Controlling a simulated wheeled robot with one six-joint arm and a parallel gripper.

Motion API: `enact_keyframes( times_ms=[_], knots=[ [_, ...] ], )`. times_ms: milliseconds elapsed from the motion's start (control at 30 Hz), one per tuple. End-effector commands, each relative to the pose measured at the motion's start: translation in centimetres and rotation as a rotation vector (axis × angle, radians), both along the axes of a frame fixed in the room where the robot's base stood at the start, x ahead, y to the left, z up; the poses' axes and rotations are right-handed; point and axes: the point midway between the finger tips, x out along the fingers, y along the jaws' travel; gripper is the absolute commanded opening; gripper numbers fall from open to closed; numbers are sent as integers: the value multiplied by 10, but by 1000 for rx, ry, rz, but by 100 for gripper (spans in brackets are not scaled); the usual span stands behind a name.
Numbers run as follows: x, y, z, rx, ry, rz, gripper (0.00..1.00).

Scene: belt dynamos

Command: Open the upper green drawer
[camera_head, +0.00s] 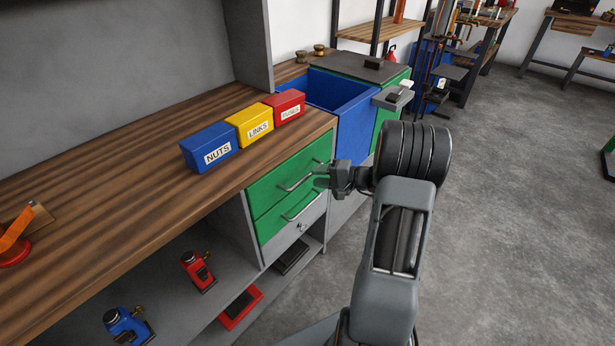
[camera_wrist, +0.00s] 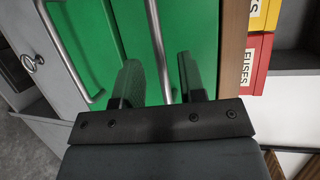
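The upper green drawer (camera_head: 283,176) sits under the wooden worktop and looks shut, its front level with the drawer below. Its bar handle (camera_head: 297,181) runs along the front. In the wrist view the upper drawer (camera_wrist: 195,30) is beside the wood edge, and its handle (camera_wrist: 156,35) runs between my two fingers in the picture. My gripper (camera_head: 322,177) is near the right end of this handle. In the wrist view my gripper (camera_wrist: 158,65) is open, with a gap between each finger and the bar. I cannot tell whether the fingertips reach around it.
The lower green drawer (camera_head: 275,222) has its own handle (camera_head: 302,208). Blue (camera_head: 209,147), yellow (camera_head: 250,124) and red (camera_head: 285,105) labelled bins stand on the worktop (camera_head: 120,166). A blue bin (camera_head: 345,110) stands beyond the drawers. The floor (camera_head: 500,220) at right is clear.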

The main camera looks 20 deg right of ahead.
Motion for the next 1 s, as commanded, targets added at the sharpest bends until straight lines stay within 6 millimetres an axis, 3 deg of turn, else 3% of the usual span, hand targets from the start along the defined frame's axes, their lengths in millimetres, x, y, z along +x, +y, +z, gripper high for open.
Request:
enact_keyframes(
  times_ms=[300,700,1000],
  knots=[
    [22,24,-6,-2,1,1,37],
    [25,27,-7,-1,0,0,37],
    [25,27,-7,-1,0,0,9]
  ],
)
